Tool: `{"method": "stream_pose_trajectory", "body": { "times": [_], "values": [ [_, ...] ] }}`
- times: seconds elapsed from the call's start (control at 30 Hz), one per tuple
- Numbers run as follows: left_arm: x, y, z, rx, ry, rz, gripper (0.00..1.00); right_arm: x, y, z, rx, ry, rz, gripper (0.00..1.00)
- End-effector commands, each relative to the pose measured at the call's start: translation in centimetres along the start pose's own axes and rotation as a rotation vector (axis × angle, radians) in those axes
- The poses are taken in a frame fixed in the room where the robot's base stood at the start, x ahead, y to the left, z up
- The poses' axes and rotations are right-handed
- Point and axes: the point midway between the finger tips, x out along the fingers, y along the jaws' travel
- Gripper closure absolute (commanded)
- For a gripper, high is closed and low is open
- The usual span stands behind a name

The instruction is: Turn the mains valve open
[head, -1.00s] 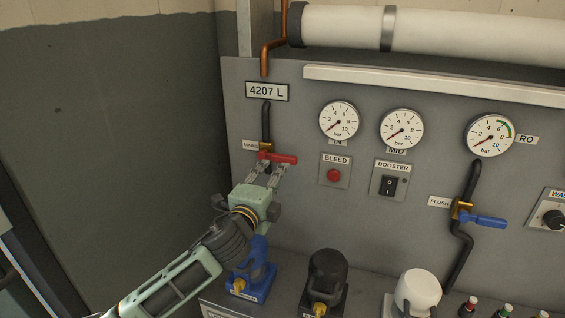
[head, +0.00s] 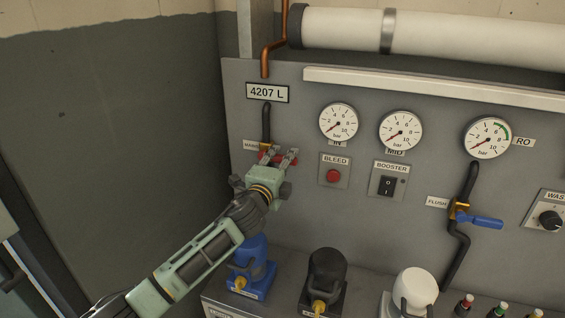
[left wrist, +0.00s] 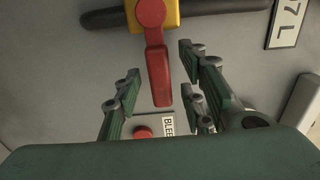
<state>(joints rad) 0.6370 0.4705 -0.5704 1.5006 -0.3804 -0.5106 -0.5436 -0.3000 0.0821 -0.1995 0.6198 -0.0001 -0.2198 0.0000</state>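The mains valve has a red lever handle (left wrist: 157,75) on a yellow body (left wrist: 168,14), set in a black pipe. In the head view the red handle (head: 263,155) points right, across the pipe, and is partly hidden by my left gripper (head: 280,155). My right gripper is not in view.
Gauges (head: 339,123) and a red bleed button (head: 333,176) sit right of the valve. A blue-handled flush valve (head: 487,222) is farther right. Blue (head: 252,262), black (head: 326,272) and white (head: 413,287) pump-like units stand below. The dark wall at left is clear.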

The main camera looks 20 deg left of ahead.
Motion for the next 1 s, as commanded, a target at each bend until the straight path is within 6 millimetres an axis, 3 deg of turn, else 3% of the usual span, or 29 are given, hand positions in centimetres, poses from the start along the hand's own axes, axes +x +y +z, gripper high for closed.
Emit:
{"method": "stream_pose_trajectory", "body": {
  "times": [0.07, 0.5, 1.0],
  "values": [
    [-0.01, 0.02, -0.01, 0.000, 0.000, 0.000, 0.62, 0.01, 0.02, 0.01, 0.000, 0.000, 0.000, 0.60],
    [-0.04, 0.04, 0.01, -0.001, 0.000, 0.001, 1.00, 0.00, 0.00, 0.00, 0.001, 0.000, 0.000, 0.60],
    [0.19, 0.03, 0.02, -0.011, -0.001, 0.001, 1.00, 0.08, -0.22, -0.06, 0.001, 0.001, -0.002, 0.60]
  ]
}}
